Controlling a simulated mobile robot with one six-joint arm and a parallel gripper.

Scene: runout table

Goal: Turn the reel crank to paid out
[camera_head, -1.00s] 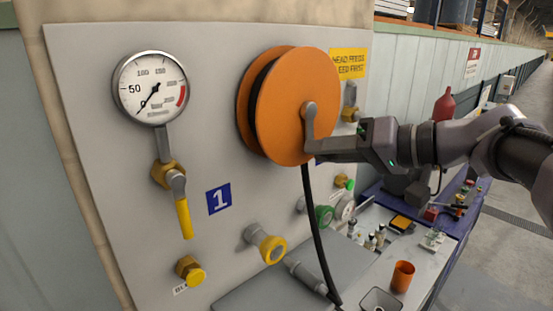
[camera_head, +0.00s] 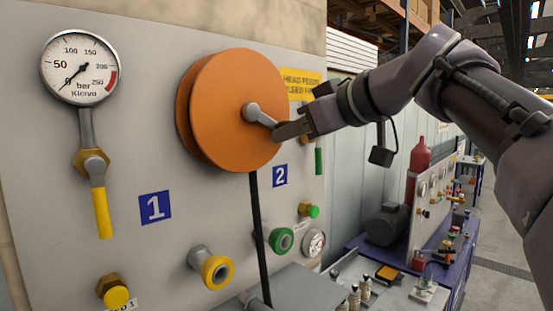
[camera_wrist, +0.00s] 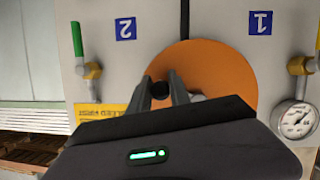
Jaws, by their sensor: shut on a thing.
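The orange reel (camera_head: 237,100) is mounted on the grey panel, and a black hose (camera_head: 259,235) hangs straight down from it. The reel's grey crank (camera_head: 258,115) runs from the hub toward the lower right. My gripper (camera_head: 284,130) comes from the right and is shut on the crank's outer end, in front of the reel's right edge. In the wrist view the reel (camera_wrist: 210,68) shows upside down behind my gripper (camera_wrist: 164,92), whose fingers close around the dark crank knob (camera_wrist: 159,90).
The pressure gauge (camera_head: 80,68) and a yellow-handled valve (camera_head: 102,212) are left of the reel. Yellow (camera_head: 216,271) and green (camera_head: 282,240) fittings are below it. A bench with a red bottle (camera_head: 420,155) stands at the right.

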